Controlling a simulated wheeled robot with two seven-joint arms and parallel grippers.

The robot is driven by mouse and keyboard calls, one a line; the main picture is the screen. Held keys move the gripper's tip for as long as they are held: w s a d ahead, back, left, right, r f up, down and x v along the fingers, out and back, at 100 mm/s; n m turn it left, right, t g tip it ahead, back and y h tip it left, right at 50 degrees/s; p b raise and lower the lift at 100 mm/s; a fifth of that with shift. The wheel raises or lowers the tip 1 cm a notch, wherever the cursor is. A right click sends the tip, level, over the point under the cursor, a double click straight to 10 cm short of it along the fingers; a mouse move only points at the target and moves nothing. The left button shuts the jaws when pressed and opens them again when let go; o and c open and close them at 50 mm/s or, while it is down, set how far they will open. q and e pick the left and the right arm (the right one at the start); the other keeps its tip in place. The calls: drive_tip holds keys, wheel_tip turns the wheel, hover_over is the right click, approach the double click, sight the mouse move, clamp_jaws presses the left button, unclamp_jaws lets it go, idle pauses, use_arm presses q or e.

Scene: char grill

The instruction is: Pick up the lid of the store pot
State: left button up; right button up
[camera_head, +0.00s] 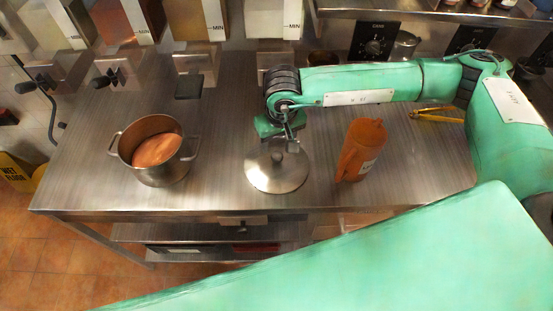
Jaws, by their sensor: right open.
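The round metal lid (277,171) lies on the steel counter, with a small dark knob at its top. My right gripper (290,142) is just above the lid, pointing down at the knob. Its fingers are open and stand at or around the knob; I cannot tell whether they touch it. The metal pot (174,171) stands uncovered on the counter to the left, with two side handles and an orange-brown content inside. My left gripper is not in view.
Yellow tongs (437,115) lie farther right, by my arm. A small dark block (189,87) is behind the pot. Dispensers line the back. The steel counter (225,150) is clear between pot and lid.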

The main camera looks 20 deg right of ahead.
sight(277, 156)
drive_tip(key=shift+s+a+f+p, duration=0.1)
drive_tip(key=shift+s+f+p, duration=0.05)
drive_tip(key=shift+f+p, duration=0.55)
wheel_tip(277, 156, down, 3)
drive_tip(key=shift+f+p, duration=0.2)
drive_tip(key=shift+p, duration=0.7)
drive_tip(key=shift+a+f, duration=0.1)
drive_tip(key=shift+f, duration=0.4)
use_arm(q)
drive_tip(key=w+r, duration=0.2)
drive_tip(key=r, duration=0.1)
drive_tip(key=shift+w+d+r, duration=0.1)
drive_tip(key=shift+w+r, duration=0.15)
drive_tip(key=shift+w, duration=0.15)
use_arm(e)
clamp_jaws()
